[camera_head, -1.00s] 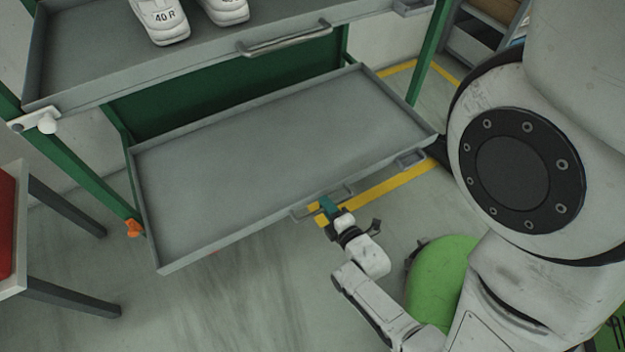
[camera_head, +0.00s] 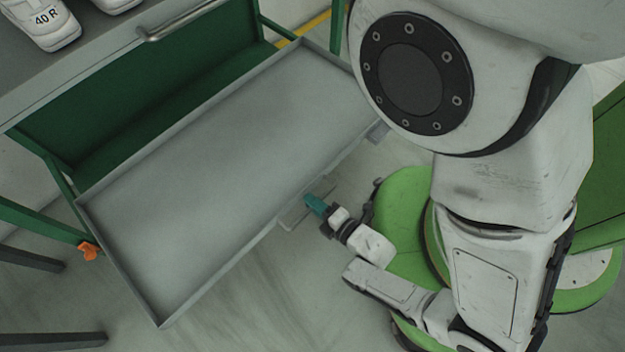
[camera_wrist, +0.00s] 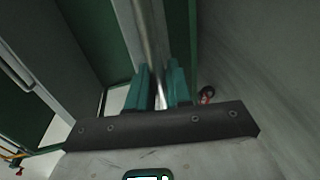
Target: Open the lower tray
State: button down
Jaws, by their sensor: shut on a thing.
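The lower tray (camera_head: 225,185) is a wide, shallow grey metal tray, empty. It stands well out from the green rack, below the upper tray (camera_head: 85,65). Its handle (camera_head: 291,221) is on the front edge, partly covered by my gripper (camera_head: 314,203). In the wrist view, a metal bar (camera_wrist: 151,40) runs between the two teal fingers of my gripper (camera_wrist: 158,90), which are shut on it. The exact contact at the fingertips is hard to see.
White shoes (camera_head: 42,22) marked 40 R sit on the upper tray, which has its own handle (camera_head: 180,20). An orange part (camera_head: 88,251) is on the rack's left post. Dark legs (camera_head: 50,342) stand at the lower left. The floor before the tray is clear.

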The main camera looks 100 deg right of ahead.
jog(key=c, duration=1.2)
grip_release()
jog(key=shift+c, duration=0.2)
jog(key=shift+a, duration=0.1)
jog(key=p+v, duration=0.2)
jog(key=v, duration=0.8)
jog(key=shift+s+a, duration=0.2)
jog(key=shift+s, duration=0.1)
